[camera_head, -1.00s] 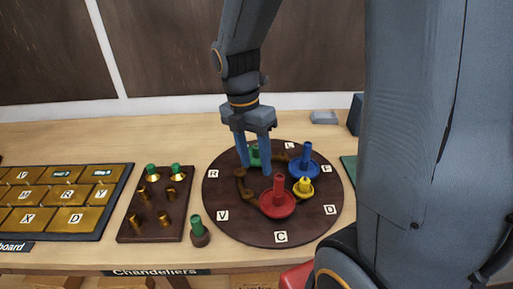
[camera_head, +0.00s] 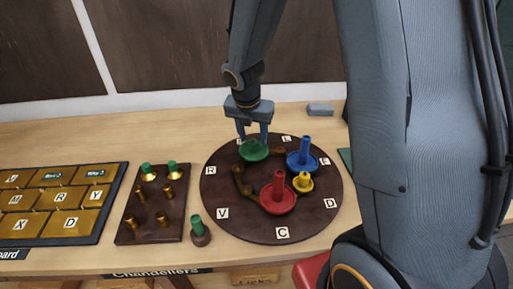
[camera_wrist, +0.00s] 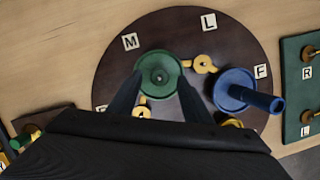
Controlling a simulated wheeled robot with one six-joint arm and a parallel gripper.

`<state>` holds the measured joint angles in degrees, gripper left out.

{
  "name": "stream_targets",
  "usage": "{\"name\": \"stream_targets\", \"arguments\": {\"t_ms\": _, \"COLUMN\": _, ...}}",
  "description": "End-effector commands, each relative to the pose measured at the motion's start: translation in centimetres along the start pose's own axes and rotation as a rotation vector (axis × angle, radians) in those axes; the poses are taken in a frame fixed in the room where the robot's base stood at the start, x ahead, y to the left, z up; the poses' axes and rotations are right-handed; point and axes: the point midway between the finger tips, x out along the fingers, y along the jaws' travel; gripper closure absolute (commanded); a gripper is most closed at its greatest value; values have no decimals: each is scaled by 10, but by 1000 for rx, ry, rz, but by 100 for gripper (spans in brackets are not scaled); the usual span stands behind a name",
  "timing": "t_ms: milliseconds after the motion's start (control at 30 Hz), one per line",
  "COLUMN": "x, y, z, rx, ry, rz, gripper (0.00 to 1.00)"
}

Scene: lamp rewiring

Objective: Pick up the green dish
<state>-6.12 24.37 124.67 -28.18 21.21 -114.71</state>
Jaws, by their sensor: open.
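The green dish (camera_head: 254,151) sits near the back edge of the round dark board (camera_head: 222,182). In the wrist view the green dish (camera_wrist: 160,72) shows as a round disc with a raised centre, next to the letter M. My gripper (camera_head: 253,137) is open above and just behind the dish in the head view. In the wrist view its two fingers (camera_wrist: 156,88) reach toward the dish's near side, one on each side. I cannot tell whether the fingers touch it.
A peg block (camera_head: 150,232) and a letter board (camera_head: 62,216) lie to the left. A loose green-topped peg (camera_head: 197,229) stands beside the round board.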

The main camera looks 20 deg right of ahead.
Motion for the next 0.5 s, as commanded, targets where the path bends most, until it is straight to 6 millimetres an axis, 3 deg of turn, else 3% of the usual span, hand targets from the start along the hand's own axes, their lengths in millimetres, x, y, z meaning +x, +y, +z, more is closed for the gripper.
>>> {"name": "stream_targets", "arguments": {"t_ms": 200, "x": 23, "y": 0, "z": 1, "rx": 0, "ry": 1, "rz": -2, "gripper": 55}}
{"name": "stream_targets", "arguments": {"t_ms": 500, "x": 26, "y": 0, "z": 1, "rx": 1, "ry": 0, "rz": -1, "gripper": 55}}
